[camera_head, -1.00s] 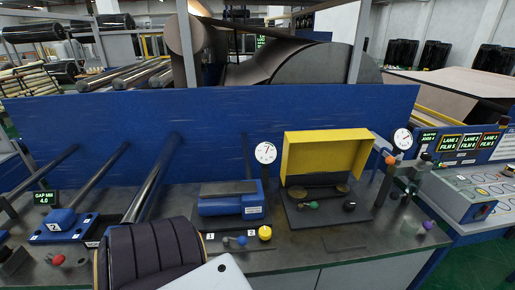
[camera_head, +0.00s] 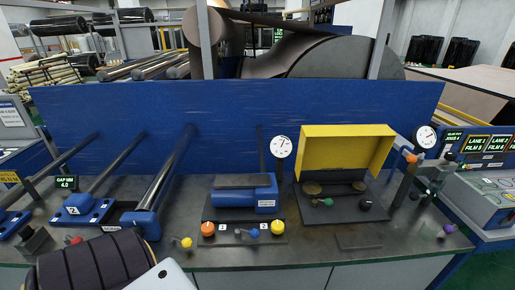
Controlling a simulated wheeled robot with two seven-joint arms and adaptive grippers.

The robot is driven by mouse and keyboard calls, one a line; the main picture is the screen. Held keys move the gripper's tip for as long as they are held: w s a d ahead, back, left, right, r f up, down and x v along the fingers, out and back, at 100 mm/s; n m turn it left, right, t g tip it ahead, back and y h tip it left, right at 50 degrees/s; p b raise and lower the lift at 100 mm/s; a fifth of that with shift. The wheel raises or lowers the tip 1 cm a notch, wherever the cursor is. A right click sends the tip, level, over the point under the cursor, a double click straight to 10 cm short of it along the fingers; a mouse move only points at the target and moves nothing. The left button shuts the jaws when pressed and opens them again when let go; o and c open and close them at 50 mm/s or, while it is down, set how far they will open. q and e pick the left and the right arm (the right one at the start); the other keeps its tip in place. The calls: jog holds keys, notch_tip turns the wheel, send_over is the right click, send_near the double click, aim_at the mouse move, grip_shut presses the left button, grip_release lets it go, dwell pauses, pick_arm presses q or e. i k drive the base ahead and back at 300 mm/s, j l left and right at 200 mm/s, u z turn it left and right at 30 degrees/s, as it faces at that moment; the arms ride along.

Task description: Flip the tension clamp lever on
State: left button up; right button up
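Several small levers and knobs stand on the bench, and no readable label says which is the tension clamp lever. A blue block fixture (camera_head: 246,190) sits mid-bench, with a blue-knobbed lever (camera_head: 254,233) between an orange knob (camera_head: 208,228) and a yellow knob (camera_head: 278,227) in front. A yellow-knobbed lever (camera_head: 186,243) lies to their left. A green-knobbed lever (camera_head: 328,202) sits before the open yellow cover (camera_head: 345,148). An orange-tipped lever (camera_head: 411,158) is on the upright clamp-like fixture at right, with a purple knob (camera_head: 449,228) near it.
A blue panel (camera_head: 230,122) stands along the back. Round gauges (camera_head: 281,146) rise on posts. Dark bars (camera_head: 172,175) slope across the left.

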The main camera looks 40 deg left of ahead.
aim_at(327, 201)
jog(key=u, duration=0.7)
jog(key=i+l+u, duration=0.3)
jog(key=i+l, duration=0.4)
jog(key=l, duration=0.15)
jog(key=k+u, duration=0.1)
jog(key=k, duration=0.6)
